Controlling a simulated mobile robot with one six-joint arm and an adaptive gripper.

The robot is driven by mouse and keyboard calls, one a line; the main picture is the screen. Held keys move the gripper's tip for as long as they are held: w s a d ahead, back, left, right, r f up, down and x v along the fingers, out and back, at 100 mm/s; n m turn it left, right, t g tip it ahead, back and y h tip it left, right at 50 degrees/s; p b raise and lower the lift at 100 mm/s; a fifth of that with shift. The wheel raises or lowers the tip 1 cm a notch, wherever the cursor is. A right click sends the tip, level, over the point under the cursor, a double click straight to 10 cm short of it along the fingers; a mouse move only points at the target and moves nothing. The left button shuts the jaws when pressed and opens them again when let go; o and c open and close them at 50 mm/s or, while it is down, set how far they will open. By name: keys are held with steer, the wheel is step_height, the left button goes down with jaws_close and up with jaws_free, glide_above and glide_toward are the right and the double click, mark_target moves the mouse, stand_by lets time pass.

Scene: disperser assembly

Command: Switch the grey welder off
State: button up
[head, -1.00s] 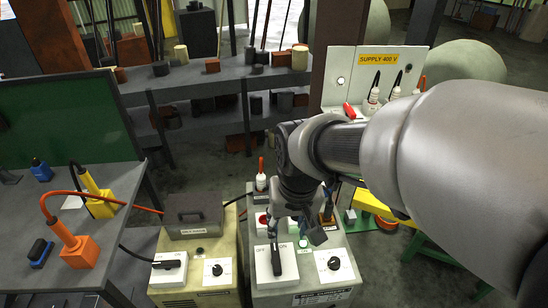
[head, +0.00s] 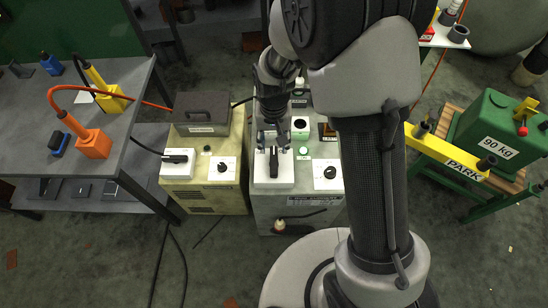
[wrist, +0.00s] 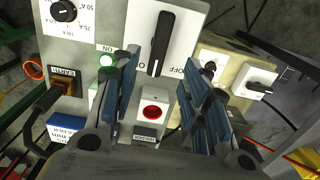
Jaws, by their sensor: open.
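The grey welder (head: 258,212) stands below my arm in the head view. Its white switch plate (head: 286,181) carries a black rotary handle (head: 273,165), large at the top of the wrist view (wrist: 162,42). There the handle stands nearly upright, with the word OFF to the right of its lower end. I cannot tell its exact setting. My gripper (head: 272,140) is open and empty. In the wrist view its blue-padded fingers (wrist: 168,65) lie left and right of the handle's lower end. I see no contact. A green lamp (wrist: 107,60) beside the plate looks bright.
A red socket or button (wrist: 152,111) lies between the fingers in the wrist view. A current dial (head: 328,172) is right of the switch. A yellowish welder (head: 205,198) with its own black switch (head: 174,158) stands close left. A grey table (head: 45,125) is farther left.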

mark_target(274, 160)
step_height(274, 160, down, 10)
steer(key=shift+f+b, duration=0.1)
steer(key=shift+b, duration=1.1)
jaws_close()
